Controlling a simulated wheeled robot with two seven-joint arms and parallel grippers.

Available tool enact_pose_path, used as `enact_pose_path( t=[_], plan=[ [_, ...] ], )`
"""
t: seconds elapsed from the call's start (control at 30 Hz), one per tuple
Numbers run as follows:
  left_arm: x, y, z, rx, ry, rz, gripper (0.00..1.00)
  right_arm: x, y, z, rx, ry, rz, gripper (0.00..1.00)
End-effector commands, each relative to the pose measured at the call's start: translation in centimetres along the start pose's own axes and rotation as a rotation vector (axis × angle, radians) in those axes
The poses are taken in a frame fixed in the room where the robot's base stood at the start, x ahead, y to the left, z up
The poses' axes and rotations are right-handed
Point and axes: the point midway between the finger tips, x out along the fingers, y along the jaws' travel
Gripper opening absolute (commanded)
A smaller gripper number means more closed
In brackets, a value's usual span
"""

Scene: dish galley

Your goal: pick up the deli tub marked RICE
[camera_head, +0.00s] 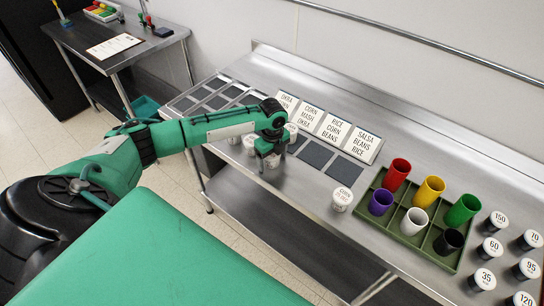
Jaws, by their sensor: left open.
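Several small white deli tubs stand on the steel counter (300,190). One tub (342,199) stands clear at the front, its lid lettering looking like CORN but too small to be sure of. A tub (272,161) is under and between the fingers of my left gripper (269,154), which is open and points down; whether they touch it I cannot tell. Other tubs (249,145) (291,131) are close beside my gripper, partly hidden by it. I cannot read which tub is marked RICE. My right gripper is out of view.
Word cards (334,128) stand behind dark square mats (316,154). A green divided tray (377,218) at the right holds several coloured cups. Several numbered canisters (485,280) stand beyond it. A side table (117,50) is at the upper left.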

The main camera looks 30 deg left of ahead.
Motion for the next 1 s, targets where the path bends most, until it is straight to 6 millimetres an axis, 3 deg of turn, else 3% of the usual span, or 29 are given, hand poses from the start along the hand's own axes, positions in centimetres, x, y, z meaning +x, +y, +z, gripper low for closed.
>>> enact_pose_path(
  t=[0.03,0.3,0.73,0.87,1.0],
  plan=[
    [0.0,0.0,0.0,0.0,0.0,0.0,0.79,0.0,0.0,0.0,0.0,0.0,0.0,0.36],
    [0.0,0.0,0.0,0.0,0.0,0.0,0.29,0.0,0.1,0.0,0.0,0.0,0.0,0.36],
    [-1.1,-0.1,0.1,0.0,0.0,-0.004,0.29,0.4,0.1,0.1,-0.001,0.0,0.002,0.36],
    [-2.8,-0.1,0.0,0.0,-0.001,-0.004,0.29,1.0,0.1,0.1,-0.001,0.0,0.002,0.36],
    [-6.1,-0.1,0.1,0.002,-0.003,-0.006,0.29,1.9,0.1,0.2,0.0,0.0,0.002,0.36]
  ],
)
